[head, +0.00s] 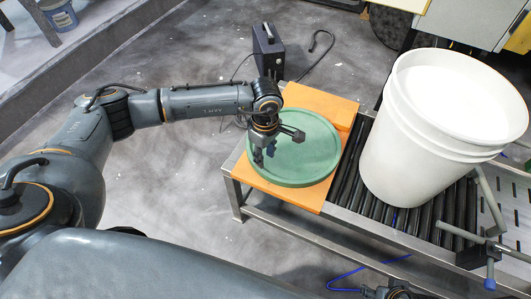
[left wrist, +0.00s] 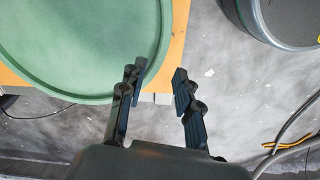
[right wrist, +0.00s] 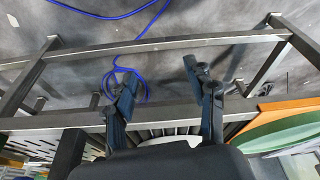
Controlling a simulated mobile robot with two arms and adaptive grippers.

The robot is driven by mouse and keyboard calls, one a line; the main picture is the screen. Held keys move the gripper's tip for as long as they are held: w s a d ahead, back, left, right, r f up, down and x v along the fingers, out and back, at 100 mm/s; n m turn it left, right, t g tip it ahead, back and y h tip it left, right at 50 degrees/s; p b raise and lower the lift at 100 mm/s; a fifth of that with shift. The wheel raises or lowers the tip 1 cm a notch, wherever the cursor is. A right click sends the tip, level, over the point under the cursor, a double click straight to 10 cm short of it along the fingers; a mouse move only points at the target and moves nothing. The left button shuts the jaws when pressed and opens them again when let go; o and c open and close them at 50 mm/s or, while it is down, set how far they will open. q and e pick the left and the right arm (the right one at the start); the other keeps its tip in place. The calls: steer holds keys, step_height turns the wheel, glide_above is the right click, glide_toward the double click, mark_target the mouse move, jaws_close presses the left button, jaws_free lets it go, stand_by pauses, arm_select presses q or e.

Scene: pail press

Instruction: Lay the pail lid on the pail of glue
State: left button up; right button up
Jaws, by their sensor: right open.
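The green round pail lid (head: 316,160) lies flat on an orange board (head: 300,200) at the left end of the bench. The white pail (head: 420,150) stands upright and uncovered on the rollers to its right, with white content inside. My left gripper (head: 278,148) is open over the lid's left part. In the left wrist view the open left fingers (left wrist: 158,75) are near the rim of the lid (left wrist: 80,50); I cannot tell if they touch it. My right gripper (right wrist: 160,72) is open and empty by the bench's near side, at the bottom edge of the head view (head: 395,290).
The roller conveyor (head: 352,168) runs under the pail. A metal clamp frame with handles (head: 484,232) stands right of the pail. A black case (head: 268,50) stands on the floor behind the bench. A blue cable (head: 345,277) lies below the near side.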

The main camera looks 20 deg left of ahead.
mark_target(265, 171)
arm_select(q)
step_height(265, 171, down, 5)
steer(key=b, duration=0.2)
steer(key=shift+r+b, duration=0.1)
steer(key=shift+b, duration=0.3)
steer(key=shift+f+b, duration=0.4)
steer(key=shift+f, duration=0.55)
steer(key=shift+c, duration=0.4)
steer(key=shift+r, duration=0.15)
jaws_close()
arm_select(e)
steer(key=shift+t, duration=0.7)
steer(key=r, duration=0.4)
steer(key=shift+w+a+r, duration=0.15)
steer(key=shift+w+r, duration=0.15)
steer(key=shift+r, duration=0.1)
